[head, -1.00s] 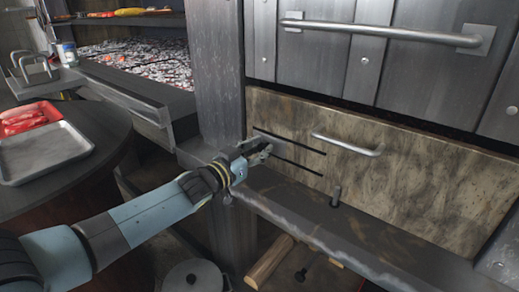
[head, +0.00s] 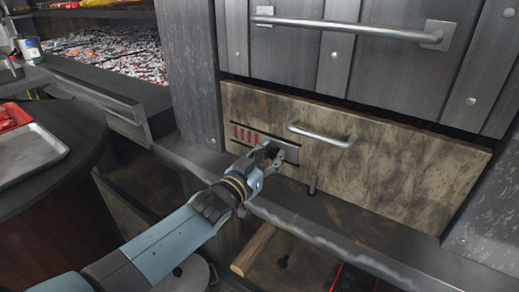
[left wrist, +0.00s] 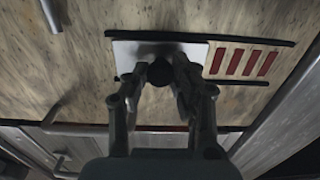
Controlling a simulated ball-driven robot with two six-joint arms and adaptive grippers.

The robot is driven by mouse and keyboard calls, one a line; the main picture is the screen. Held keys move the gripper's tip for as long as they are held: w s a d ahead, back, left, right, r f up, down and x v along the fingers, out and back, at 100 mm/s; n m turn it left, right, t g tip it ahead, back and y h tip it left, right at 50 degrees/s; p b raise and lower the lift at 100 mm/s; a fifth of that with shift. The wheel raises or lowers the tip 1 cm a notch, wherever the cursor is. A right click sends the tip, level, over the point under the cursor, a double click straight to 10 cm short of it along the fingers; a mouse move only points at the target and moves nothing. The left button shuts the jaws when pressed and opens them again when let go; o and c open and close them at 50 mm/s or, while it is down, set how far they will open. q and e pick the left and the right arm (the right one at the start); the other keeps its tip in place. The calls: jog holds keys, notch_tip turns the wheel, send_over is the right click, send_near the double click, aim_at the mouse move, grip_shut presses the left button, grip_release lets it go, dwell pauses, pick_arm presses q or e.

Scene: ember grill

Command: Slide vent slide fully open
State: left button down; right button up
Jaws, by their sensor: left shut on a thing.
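The vent slide is a flat grey metal plate (head: 291,153) between two black rails on the mottled panel (head: 400,170). It sits at the right end of the rails in the head view. Several red vent slots (head: 244,135) show uncovered to its left. In the left wrist view the plate (left wrist: 128,56) lies at the left end of the rails, with the red slots (left wrist: 240,63) bare beside it. My left gripper (head: 270,152) is shut on the slide's dark round knob (left wrist: 160,73); the fingers (left wrist: 165,85) flank it. My right gripper is out of view.
A bar handle (head: 320,134) sits on the panel just above the rails. A short peg (head: 312,186) stands on the ledge (head: 350,225) below. A long handle (head: 350,27) crosses the doors above. Glowing coals (head: 110,52) and a tray (head: 30,150) lie left.

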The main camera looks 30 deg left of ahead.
pick_arm(q)
jog(key=shift+d, duration=0.15)
jog(key=c, duration=1.4)
grip_release()
jog(key=shift+f, duration=0.1)
jog(key=shift+c, duration=0.2)
jog(key=o, duration=0.4)
jog(key=shift+d, duration=0.2)
jog(key=shift+c, duration=0.2)
jog(key=shift+a, duration=0.1)
jog(key=s, duration=1.2)
jog(key=shift+a, duration=0.45)
